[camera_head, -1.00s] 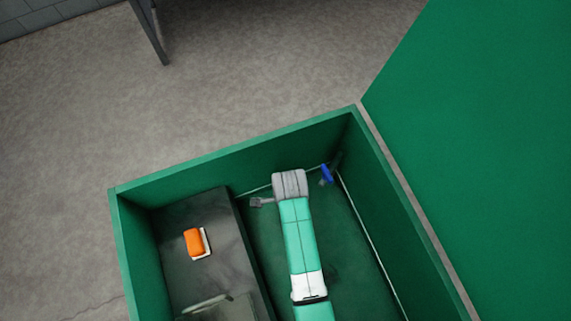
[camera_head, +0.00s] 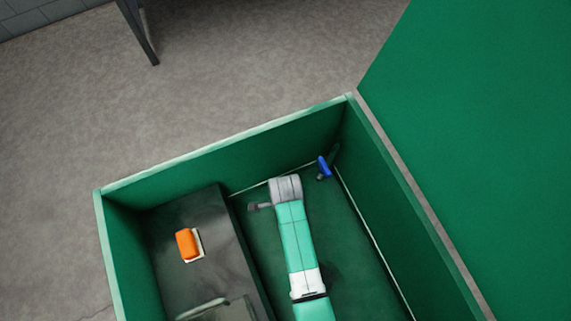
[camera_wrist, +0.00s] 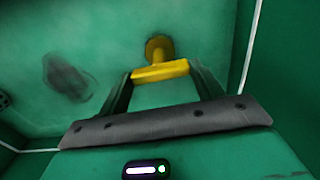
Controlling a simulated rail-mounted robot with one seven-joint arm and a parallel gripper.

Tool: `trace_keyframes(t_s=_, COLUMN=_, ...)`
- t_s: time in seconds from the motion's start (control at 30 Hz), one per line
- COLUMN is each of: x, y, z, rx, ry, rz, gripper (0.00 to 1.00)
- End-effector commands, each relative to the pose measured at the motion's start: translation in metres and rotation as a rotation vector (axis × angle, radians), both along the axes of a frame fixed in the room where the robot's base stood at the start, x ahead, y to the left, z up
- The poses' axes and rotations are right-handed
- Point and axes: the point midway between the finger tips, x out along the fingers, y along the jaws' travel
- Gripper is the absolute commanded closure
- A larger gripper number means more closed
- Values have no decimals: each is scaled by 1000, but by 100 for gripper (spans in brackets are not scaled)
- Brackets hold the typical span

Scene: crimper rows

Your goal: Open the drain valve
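In the wrist view, a yellow T-shaped handle (camera_wrist: 160,71) stands on a round yellow base against a green surface. My gripper (camera_wrist: 162,77) has its two dark fingers apart, one at each end of the handle's crossbar. The crossbar nearly fills the gap, and I cannot tell whether the fingers touch it. In the head view, a blue handle (camera_head: 324,167) sits in the far right corner of the green box. My arm reaches down into the box there and hides the yellow handle and my fingertips. Neither handle is labelled as the drain valve.
The green box's walls (camera_head: 225,150) enclose my arm. A dark raised block (camera_head: 215,225) fills its left side, with an orange object (camera_head: 187,243) on a white base on top. A large green panel (camera_head: 480,120) stands at the right.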

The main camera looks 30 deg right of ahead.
Motion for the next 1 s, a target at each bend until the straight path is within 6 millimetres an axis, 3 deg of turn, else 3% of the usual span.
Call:
trace_keyframes(t_s=0.37, x=0, y=0, z=3, rx=0, ry=1, rz=78, gripper=57)
trace_keyframes(t_s=1.0, x=0, y=0, z=3, rx=0, ry=2, rz=648, gripper=57)
